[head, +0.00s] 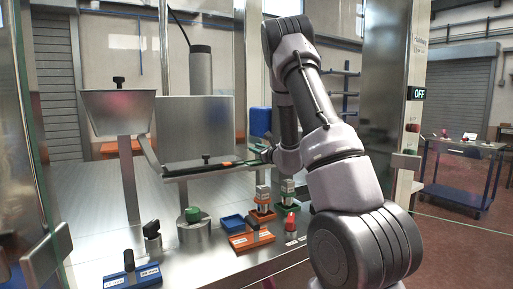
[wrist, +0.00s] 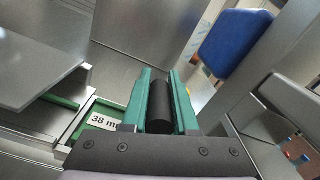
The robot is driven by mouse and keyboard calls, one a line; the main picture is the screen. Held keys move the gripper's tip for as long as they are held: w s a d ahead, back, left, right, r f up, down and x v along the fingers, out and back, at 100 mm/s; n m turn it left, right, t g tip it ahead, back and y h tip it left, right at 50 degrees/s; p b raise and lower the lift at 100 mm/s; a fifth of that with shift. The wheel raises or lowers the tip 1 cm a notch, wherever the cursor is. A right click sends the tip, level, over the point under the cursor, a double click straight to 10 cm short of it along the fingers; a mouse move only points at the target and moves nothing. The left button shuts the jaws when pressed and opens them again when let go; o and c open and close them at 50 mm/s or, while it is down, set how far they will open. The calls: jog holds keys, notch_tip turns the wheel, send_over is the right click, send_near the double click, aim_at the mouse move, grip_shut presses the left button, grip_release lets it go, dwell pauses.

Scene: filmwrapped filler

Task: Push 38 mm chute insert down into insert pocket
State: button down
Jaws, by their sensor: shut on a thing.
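The 38 mm chute insert is a green plate (wrist: 92,110) with a white "38 mm" label and a black cylindrical handle (wrist: 159,108). In the wrist view my gripper (wrist: 160,88) has its green fingers shut on that handle. The plate lies at the metal chute, beside its rails; my gripper hides part of it. The insert pocket is not clearly visible, and I cannot tell how deep the insert sits. In the head view my gripper (head: 262,152) is at the right end of the chute (head: 185,173), where a little green shows.
A metal hopper (head: 118,112) stands at the chute's left. A blue panel (wrist: 236,42) is near my gripper.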

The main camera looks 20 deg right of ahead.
jog(key=shift+f, duration=0.35)
dwell(0.9)
jog(key=c, duration=0.6)
grip_release()
jog(key=shift+s, duration=0.1)
